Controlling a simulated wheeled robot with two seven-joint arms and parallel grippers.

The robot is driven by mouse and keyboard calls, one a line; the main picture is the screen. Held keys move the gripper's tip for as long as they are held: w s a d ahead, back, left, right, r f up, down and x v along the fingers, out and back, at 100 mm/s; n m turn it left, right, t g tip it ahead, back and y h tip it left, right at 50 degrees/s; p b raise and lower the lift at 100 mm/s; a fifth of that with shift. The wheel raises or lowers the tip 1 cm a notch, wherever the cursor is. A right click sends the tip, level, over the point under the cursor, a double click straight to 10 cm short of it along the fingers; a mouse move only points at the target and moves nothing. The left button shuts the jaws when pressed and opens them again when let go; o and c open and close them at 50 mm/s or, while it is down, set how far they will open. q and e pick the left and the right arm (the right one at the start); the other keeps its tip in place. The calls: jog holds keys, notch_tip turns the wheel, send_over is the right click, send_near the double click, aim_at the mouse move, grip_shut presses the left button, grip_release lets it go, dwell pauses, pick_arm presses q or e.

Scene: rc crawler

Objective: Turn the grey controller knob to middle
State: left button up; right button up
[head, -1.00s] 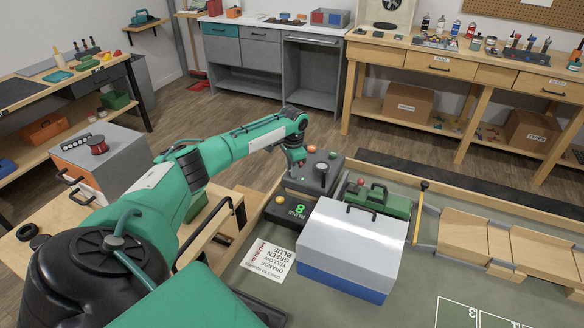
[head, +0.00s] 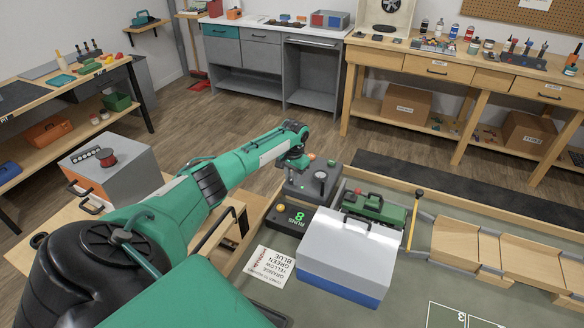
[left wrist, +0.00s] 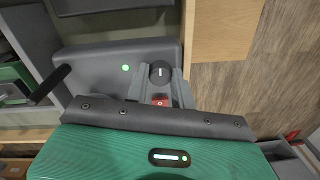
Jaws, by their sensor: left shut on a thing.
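The pointer line runs nearly straight up and down in that view. In the head view the gripper hides the knob. A red button or label (left wrist: 160,101) shows just below the knob. My right gripper is not in view.
A black lever (left wrist: 50,84) and a green light (left wrist: 125,68) are on the controller. Wooden ramps (head: 480,247) lie to the right.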

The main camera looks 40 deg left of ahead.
pick_arm(q)
jog(key=shift+r, duration=0.1)
dwell(0.5)
jog(key=o, duration=1)
jog(key=r, duration=0.4)
jog(key=r+b, duration=0.1)
jog(key=r, duration=0.8)
jog(key=shift+w+d+r+b, duration=0.1)
jog(key=shift+d+r+b, duration=0.15)
jog(key=shift+r+b, duration=0.15)
jog(key=shift+f, duration=0.15)
